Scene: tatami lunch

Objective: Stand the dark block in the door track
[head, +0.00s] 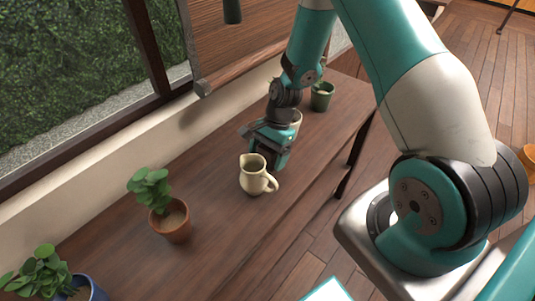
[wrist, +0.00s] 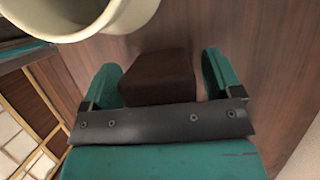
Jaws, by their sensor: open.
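My gripper (head: 268,153) is low over the wooden bench, just behind the cream pitcher in the head view. In the wrist view my gripper (wrist: 160,88) is open, with one teal finger on each side of the dark block (wrist: 158,76). The block is dark brown and lies between the fingers. A gap shows beside the right finger; the left finger is very close to the block, and I cannot tell if it touches. In the head view the block is hidden by my gripper. I cannot make out a door track in either view.
The cream pitcher (head: 255,176) stands close by; it also shows in the wrist view (wrist: 128,14). On the bench (head: 215,232) are a plant in a terracotta pot (head: 172,222), a plant in a blue pot (head: 85,291) and a green pot (head: 321,98). A window wall runs along the left.

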